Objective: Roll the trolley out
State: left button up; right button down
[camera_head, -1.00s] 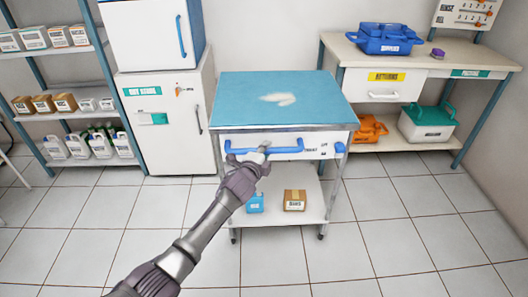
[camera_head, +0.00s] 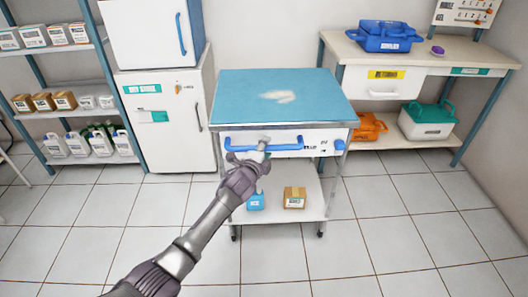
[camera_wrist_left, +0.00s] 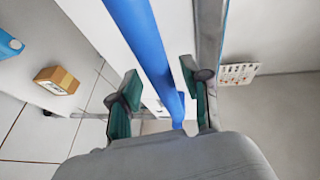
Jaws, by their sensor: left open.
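The trolley (camera_head: 230,117) stands in the middle of the head view, with a blue top, a white drawer front and a lower shelf. A blue bar handle (camera_head: 284,147) runs along its front. My left gripper (camera_head: 263,146) is at the middle of this handle. In the left wrist view the blue handle (camera_wrist_left: 143,38) passes between the two open fingers of the left gripper (camera_wrist_left: 160,88); I cannot tell whether either finger touches it. My right gripper is not in view.
A blue box (camera_head: 256,202) and a brown box (camera_head: 294,198) sit on the trolley's lower shelf. A white cabinet (camera_head: 180,140) stands left of it, a desk (camera_head: 430,58) to the right. The tiled floor (camera_head: 400,235) in front is clear.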

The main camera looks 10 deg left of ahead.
pick_arm(q)
jog(key=v, duration=1.2)
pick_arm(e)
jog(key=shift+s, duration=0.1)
pick_arm(q)
jog(key=shift+f, duration=0.2)
